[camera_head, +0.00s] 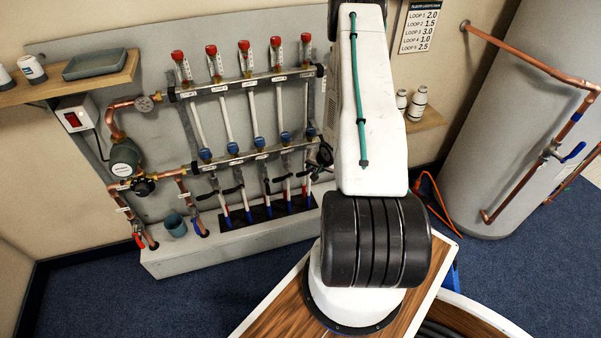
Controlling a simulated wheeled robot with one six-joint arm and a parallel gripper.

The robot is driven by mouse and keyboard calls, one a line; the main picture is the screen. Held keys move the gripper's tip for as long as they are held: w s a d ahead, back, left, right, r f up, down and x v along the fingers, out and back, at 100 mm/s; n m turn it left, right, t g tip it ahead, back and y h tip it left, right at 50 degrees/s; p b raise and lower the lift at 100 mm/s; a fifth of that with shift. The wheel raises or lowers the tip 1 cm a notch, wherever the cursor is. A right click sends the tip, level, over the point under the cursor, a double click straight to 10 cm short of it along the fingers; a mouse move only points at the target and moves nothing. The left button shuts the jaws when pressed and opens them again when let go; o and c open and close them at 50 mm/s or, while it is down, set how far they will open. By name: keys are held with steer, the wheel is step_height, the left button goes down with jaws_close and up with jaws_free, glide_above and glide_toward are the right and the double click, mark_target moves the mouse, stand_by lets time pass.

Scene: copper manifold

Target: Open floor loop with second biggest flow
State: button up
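The manifold has an upper metal bar (245,83) with several red-capped flow meters (244,58) and a lower bar (258,153) with several blue caps (232,148). Black lever handles (233,189) sit on the pipes below the lower bar; several stick out sideways, but their open or shut state is unclear. The small labels on the bars are too small to read. A wall card (418,27) appears to list loop 1 at 2.0, loop 2 at 1.5, loop 3 at 3.0, loop 4 at 1.0 and loop 5 at 2.5. My gripper is not visible; my arm rises in front, right of the manifold.
A pump (125,157) and copper pipes stand left of the manifold. A ledge (235,237) runs beneath it, with a teal cup (175,225). A wooden shelf (70,79) juts out at left. A grey tank (505,130) with copper pipes stands at right. Blue floor is clear at lower left.

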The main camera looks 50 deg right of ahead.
mark_target(306, 173)
steer(key=s+a+f+m+t, duration=0.1)
steer(key=s+f+m, duration=0.15)
steer(key=f, duration=0.35)
steer(key=s+a+f+m+t, duration=0.1)
steer(key=s+a+f+t, duration=0.15)
steer(key=f, duration=0.45)
steer(key=w+d+r+m+t, duration=0.1)
steer(key=w+r+m+t, duration=0.35)
steer(key=r+t, duration=0.3)
steer(key=w+d, duration=0.1)
steer(key=w, duration=0.6)
steer(key=shift+d+f+g+h, duration=0.2)
steer(key=shift+f+g+h, duration=0.1)
steer(key=shift+f, duration=0.15)
jaws_close()
